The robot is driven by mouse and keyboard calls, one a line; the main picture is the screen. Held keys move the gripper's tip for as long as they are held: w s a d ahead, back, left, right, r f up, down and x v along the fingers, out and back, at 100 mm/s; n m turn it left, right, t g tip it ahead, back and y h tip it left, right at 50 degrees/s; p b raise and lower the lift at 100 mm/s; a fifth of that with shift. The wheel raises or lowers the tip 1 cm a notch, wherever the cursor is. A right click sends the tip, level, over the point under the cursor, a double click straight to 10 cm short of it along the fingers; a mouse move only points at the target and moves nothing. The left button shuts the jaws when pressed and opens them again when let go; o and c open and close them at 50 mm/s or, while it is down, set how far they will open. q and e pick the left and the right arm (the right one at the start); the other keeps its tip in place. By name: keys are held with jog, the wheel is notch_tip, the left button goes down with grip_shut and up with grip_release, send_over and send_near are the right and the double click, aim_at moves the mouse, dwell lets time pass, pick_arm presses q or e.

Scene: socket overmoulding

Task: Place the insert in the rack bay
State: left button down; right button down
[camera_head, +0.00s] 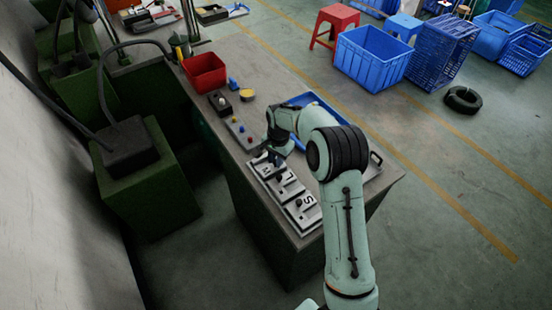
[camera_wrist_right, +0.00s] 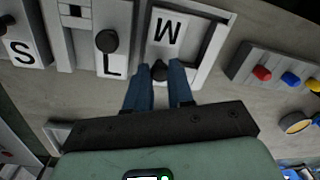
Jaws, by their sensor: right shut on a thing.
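The insert is a white plate (camera_wrist_right: 166,35) with a black knob (camera_wrist_right: 159,71) and a letter that reads as W or M from this side. My right gripper (camera_wrist_right: 159,84) is shut on the knob, with one blue finger on each side. The plate is at the grey rack bay (camera_wrist_right: 207,48), whose frame shows beside it; I cannot tell whether it is fully seated. In the head view my right gripper (camera_head: 273,158) is at the far end of the rack row, partly hidden by its arm. My left gripper is not in view.
Neighbouring bays hold an L plate (camera_wrist_right: 112,62) with a black knob and an S plate (camera_wrist_right: 27,48). A panel with coloured buttons (camera_head: 242,132) and a red bin (camera_head: 205,73) stand farther along the table. A blue tray (camera_head: 304,99) lies behind my right arm.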

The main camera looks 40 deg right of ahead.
jog(key=c, duration=1.4)
grip_release()
jog(key=shift+f, duration=0.15)
jog(key=o, duration=0.4)
jog(key=r, duration=0.8)
jog(key=s+r+p, duration=0.1)
jog(key=r, duration=0.3)
jog(key=shift+d+r, duration=0.1)
jog(key=shift+r, duration=0.05)
